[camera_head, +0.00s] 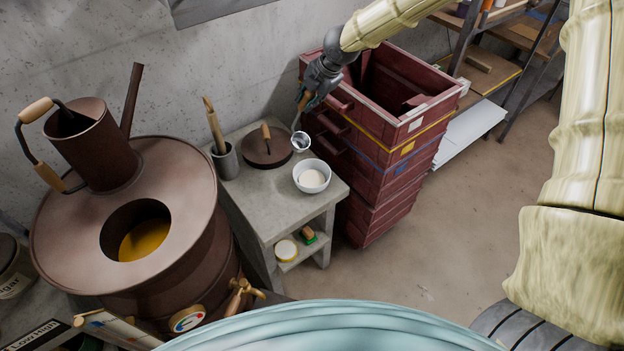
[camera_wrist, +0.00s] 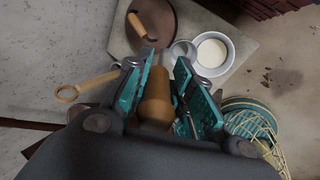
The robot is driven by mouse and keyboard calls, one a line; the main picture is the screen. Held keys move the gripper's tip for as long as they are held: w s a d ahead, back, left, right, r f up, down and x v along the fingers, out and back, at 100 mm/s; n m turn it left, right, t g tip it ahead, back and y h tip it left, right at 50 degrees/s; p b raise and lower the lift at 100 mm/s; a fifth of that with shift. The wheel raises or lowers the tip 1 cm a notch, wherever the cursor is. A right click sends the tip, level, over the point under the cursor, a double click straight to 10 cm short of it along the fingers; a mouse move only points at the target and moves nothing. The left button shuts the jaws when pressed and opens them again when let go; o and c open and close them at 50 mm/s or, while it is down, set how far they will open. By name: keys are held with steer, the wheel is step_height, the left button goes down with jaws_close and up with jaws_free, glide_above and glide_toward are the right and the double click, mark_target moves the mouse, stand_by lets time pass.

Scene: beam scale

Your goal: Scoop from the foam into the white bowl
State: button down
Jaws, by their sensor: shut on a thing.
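My gripper (camera_head: 307,98) is shut on the wooden handle (camera_wrist: 156,104) of a metal ladle and holds it above the small table. The ladle's bowl (camera_head: 301,140) hangs just above the white bowl's far left side in the head view. In the wrist view the ladle's bowl (camera_wrist: 183,50) shows beside the white bowl. The white bowl (camera_head: 312,165) stands on the table's right part and holds pale, creamy stuff. The brown kettle (camera_head: 130,240) at the left has a round opening with amber liquid (camera_head: 146,239) inside. I cannot make out foam on it.
A brown lid (camera_head: 267,148) with a wooden handle and a grey pot (camera_head: 225,160) of wooden tools stand on the concrete table (camera_head: 262,196). Stacked red crates (camera_head: 385,140) stand close on the right. A brown can (camera_head: 92,145) sits on the kettle.

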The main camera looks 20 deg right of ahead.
steer(key=shift+r, duration=1.5)
steer(key=shift+g+h, duration=0.6)
steer(key=shift+g, duration=0.4)
steer(key=shift+f+g+h, duration=0.1)
steer(key=shift+g+h, duration=0.7)
steer(key=shift+g, duration=0.5)
steer(key=s+a+r, duration=0.2)
steer(key=s+r, duration=0.1)
steer(key=s, duration=0.6)
steer(key=shift+s+a, duration=0.3)
